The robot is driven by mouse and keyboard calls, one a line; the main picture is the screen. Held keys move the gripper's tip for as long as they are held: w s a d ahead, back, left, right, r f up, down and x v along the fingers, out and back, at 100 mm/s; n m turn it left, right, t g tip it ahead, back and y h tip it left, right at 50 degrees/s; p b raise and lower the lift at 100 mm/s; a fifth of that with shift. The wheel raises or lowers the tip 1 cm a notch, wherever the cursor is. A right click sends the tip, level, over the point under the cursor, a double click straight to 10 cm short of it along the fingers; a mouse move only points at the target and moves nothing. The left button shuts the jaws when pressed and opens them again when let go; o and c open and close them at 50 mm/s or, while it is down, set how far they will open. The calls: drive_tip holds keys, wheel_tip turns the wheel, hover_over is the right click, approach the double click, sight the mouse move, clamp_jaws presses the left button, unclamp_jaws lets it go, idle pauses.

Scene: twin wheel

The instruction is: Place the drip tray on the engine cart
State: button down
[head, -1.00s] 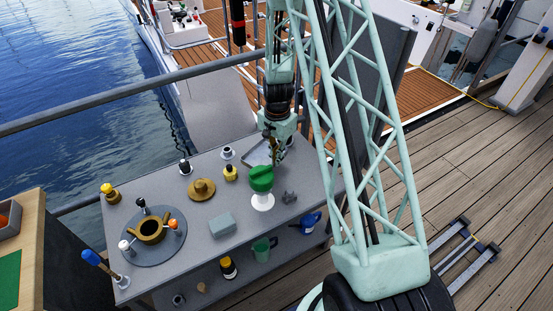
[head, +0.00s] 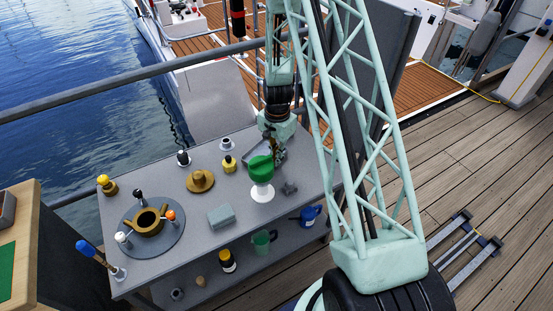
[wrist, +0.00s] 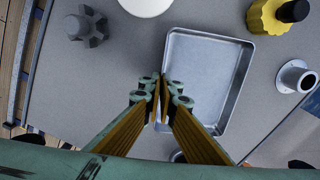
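The drip tray (wrist: 205,85) is a shallow, rectangular metal tray over the grey bench top. In the head view the tray (head: 252,157) is partly hidden behind my gripper and the green-topped funnel. My gripper (wrist: 160,88) is at the tray's left rim in the wrist view, its fingers nearly together with the rim between them. In the head view my gripper (head: 275,150) points down at the bench. I cannot tell whether the tray is lifted. A low metal frame (head: 460,252) with blue ends lies on the deck at right; I cannot tell whether it is the engine cart.
The grey two-level bench (head: 165,262) carries a green-topped funnel (head: 261,168), a dark knob (wrist: 87,27), a yellow container (wrist: 268,16), a grey block (head: 221,215) and a brass ring (head: 147,222). A rail (head: 60,106) runs behind. The right deck is mostly clear.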

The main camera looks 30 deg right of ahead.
drive_tip(key=shift+f, duration=0.45)
idle(0.7)
drive_tip(key=c, duration=3.4)
unclamp_jaws()
drive_tip(key=o, duration=0.5)
drive_tip(key=shift+o, duration=0.6)
drive_tip(key=shift+o, duration=1.2)
wheel_tip(320, 180, up, 12)
